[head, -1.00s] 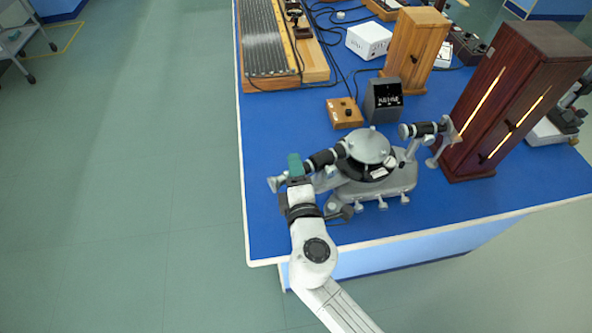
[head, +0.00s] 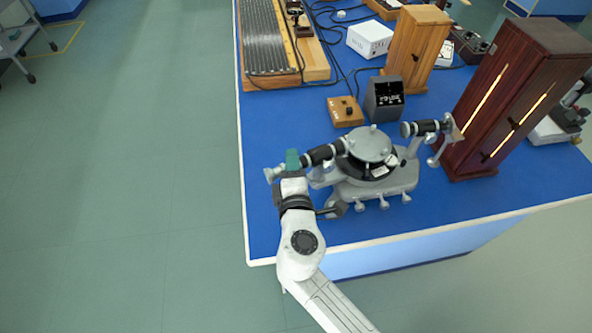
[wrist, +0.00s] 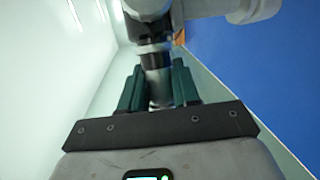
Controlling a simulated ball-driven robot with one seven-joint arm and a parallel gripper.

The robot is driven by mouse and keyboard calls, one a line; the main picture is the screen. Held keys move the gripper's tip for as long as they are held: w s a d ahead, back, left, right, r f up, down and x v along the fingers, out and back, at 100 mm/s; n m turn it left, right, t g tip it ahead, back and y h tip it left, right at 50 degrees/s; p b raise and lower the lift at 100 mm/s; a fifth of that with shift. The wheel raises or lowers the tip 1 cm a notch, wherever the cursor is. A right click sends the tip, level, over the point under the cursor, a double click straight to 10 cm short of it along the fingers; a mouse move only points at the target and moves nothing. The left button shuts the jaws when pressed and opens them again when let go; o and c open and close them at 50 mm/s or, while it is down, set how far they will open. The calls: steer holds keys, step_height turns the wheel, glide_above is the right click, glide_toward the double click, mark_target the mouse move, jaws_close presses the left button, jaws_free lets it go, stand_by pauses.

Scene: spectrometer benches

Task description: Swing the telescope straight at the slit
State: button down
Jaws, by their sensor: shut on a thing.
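The grey spectrometer (head: 376,183) stands on the blue bench near its front left corner. Its black-banded telescope (head: 320,155) points out to the left of the round top, angled slightly toward the front. The collimator (head: 422,128) points out to the right, its outer end near the dark wooden lamp housing. The slit itself is too small to make out. My gripper (head: 292,160) is at the telescope's outer left end. In the wrist view its green fingers (wrist: 159,88) are shut on the telescope barrel (wrist: 155,60), one on each side.
The dark wooden housing (head: 510,100) has glowing upright slots and stands close right of the collimator. A small black display box (head: 384,100) and a wooden control box (head: 345,111) sit behind the spectrometer. Cables cross the bench behind. The floor left of the bench is clear.

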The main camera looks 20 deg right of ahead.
mark_target(273, 177)
steer(key=w+m+g+h+b, duration=0.2)
steer(key=w+m+h+b, duration=0.1)
steer(key=w, duration=0.3)
steer(key=shift+w+d+h+b, duration=0.2)
steer(key=shift+h+b, duration=0.6)
steer(key=shift+f, duration=0.1)
steer(key=c, duration=0.9)
jaws_free()
steer(key=b+v, duration=0.1)
steer(key=v, duration=1)
